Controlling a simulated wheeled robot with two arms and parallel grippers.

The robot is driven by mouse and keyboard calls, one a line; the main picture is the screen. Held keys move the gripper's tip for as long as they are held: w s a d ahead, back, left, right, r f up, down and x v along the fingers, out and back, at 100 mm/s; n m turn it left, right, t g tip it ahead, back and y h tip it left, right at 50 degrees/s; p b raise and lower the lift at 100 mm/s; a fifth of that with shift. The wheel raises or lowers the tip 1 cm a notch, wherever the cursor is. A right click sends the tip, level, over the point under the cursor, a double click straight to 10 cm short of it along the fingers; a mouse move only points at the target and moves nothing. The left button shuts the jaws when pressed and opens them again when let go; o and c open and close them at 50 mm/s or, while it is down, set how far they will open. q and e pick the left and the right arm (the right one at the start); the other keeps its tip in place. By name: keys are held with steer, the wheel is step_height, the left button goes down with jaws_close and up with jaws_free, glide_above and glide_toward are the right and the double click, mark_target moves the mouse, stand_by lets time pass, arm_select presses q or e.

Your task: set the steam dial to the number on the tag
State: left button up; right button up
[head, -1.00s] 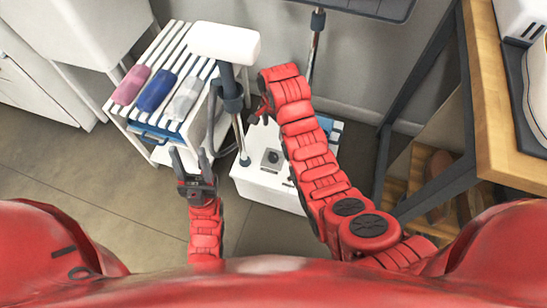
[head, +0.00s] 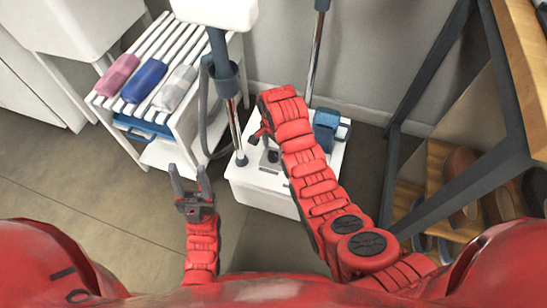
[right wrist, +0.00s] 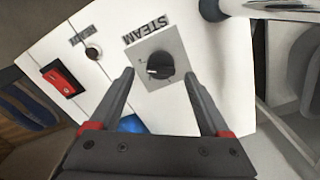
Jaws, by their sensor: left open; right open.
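The steam dial (right wrist: 159,66) is a black knob on a grey square plate under the word STEAM in the right wrist view. It sits on the white steamer base (head: 262,196), which stands on the floor in the head view. My right gripper (right wrist: 160,78) is open, its fingers on either side of the dial's plate in the picture; I cannot tell how far above it they are. In the head view my right arm covers part of the base. My left gripper (head: 190,178) is open and empty, left of the base. I cannot make out a number tag.
A red switch (right wrist: 63,79) and a small READY lamp (right wrist: 93,52) are on the base's panel. Chrome poles (head: 235,130) rise from the base. A white slatted rack (head: 172,60) with rolled cloths stands left. A dark-framed wooden table (head: 525,60) is at right.

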mark_target(274, 156)
steer(key=shift+f, duration=1.4)
jaws_close()
